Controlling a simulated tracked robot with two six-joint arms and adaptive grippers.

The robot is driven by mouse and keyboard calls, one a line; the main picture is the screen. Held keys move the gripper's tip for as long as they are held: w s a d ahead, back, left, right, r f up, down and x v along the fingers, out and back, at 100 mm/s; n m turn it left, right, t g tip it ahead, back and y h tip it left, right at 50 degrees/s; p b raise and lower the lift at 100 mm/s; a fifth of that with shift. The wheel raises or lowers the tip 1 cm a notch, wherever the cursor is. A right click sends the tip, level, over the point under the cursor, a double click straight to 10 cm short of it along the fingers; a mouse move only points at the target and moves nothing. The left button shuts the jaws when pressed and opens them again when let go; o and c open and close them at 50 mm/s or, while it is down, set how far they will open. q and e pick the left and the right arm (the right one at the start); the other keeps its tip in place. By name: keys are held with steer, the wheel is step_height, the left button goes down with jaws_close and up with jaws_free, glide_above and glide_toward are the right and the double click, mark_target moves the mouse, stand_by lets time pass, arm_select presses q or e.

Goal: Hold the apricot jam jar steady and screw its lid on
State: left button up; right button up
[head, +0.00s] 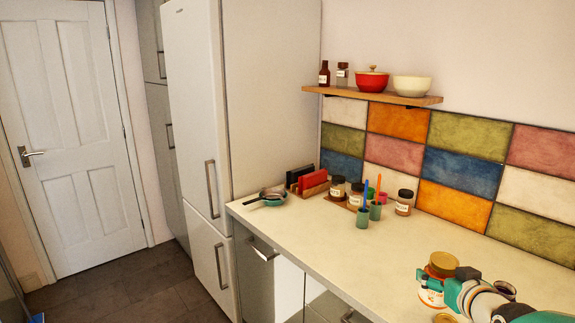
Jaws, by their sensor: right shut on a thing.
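The apricot jam jar (431,296) stands at the lower right of the head view, on the counter. It has a white label and an orange-gold top; I cannot tell whether this top is a lid or the jam in an open mouth. My right gripper (434,279), teal and white, comes in from the lower right and is shut on the jar around its upper part. The gripper covers part of the jar. A small gold-orange round thing (444,318), perhaps a lid, shows at the bottom edge, cut off by the frame. My left gripper is not in view.
A dark-topped jar (505,289) stands behind my right gripper. A shelf (380,97) holds bowls and bottles. The counter's middle is clear.

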steer(key=s+a+f, duration=0.1)
steer(key=a+f, duration=0.5)
steer(key=f, duration=0.4)
steer(key=s+a+f, duration=0.2)
steer(key=a+f, duration=0.4)
steer(key=f, duration=0.4)
steer(key=shift+a+f, duration=0.35)
steer(key=shift+f, duration=0.05)
steer(key=shift+a, duration=0.1)
steer(key=s+a+f+n+g+y, duration=0.1)
steer(key=s+a+n+y, duration=0.3)
steer(key=a, duration=0.3)
steer(key=s+a+n+g+y, duration=0.2)
steer(key=s+a+n+y, duration=0.2)
steer(key=a, duration=0.4)
steer(key=shift+s+a+f+y, duration=0.25)
steer(key=shift+s+f+y, duration=0.1)
steer(key=shift+s+y, duration=0.1)
